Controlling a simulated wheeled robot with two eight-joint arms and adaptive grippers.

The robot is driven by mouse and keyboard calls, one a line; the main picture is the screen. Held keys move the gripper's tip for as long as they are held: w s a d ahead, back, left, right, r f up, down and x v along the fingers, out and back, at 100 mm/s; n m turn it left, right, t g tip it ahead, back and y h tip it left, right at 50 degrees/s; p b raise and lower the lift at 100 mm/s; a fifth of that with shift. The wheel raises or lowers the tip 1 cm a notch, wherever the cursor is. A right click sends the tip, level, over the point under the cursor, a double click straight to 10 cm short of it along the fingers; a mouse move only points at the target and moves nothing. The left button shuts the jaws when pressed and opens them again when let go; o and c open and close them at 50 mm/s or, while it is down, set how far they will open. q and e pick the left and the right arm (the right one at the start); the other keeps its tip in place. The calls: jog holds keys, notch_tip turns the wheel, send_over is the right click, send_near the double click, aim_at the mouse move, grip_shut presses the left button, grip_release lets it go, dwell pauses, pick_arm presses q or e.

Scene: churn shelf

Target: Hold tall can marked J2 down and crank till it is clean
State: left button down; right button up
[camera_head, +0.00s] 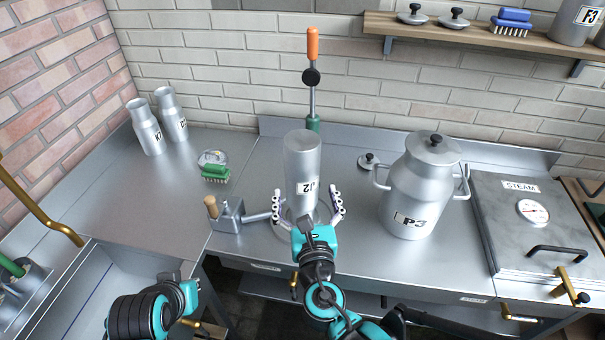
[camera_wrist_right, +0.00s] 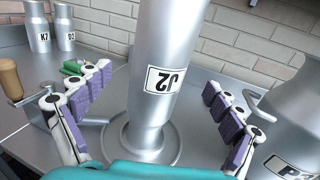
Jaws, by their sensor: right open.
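The tall can marked J2 (camera_head: 302,160) stands neck down on a round metal base (camera_wrist_right: 165,150) on the counter. Its label is upside down in the right wrist view (camera_wrist_right: 165,80). My right gripper (camera_head: 308,204) is open, with its fingers on either side of the can's lower part. Gaps show between fingers and can in the right wrist view. The crank (camera_head: 212,206) has a wooden knob and a grey box, left of the base and joined to it by a pipe. My left gripper (camera_head: 188,294) is low at the left, its fingers hidden.
A lever with an orange grip (camera_head: 312,45) rises behind J2. The large can P3 (camera_head: 408,190) is close on the right, beside a steam box (camera_head: 500,225). A sink (camera_head: 105,290) is front left.

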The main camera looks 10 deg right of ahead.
jog(key=w, duration=0.8)
jog(key=shift+d, duration=0.25)
jog(key=c, duration=1.6)
pick_arm(q)
jog(key=c, duration=1.8)
grip_release()
jog(key=shift+r, duration=0.1)
jog(key=o, duration=0.5)
jog(key=shift+w+r, duration=0.25)
jog(key=shift+r, duration=0.05)
jog(key=shift+o, duration=0.9)
jog(key=w+d+r+m+g, duration=0.2)
jog(key=w+r+g, duration=0.2)
jog(key=w+r, duration=0.5)
notch_tip(320, 180, up, 4)
jog(key=shift+w+d+f, duration=0.15)
jog(key=shift+w, duration=0.2)
notch_tip(320, 180, up, 6)
jog(key=m+g, duration=0.2)
jog(key=g, duration=0.1)
send_over(209, 198)
notch_tip(209, 198, down, 12)
jog(key=shift+r, duration=0.1)
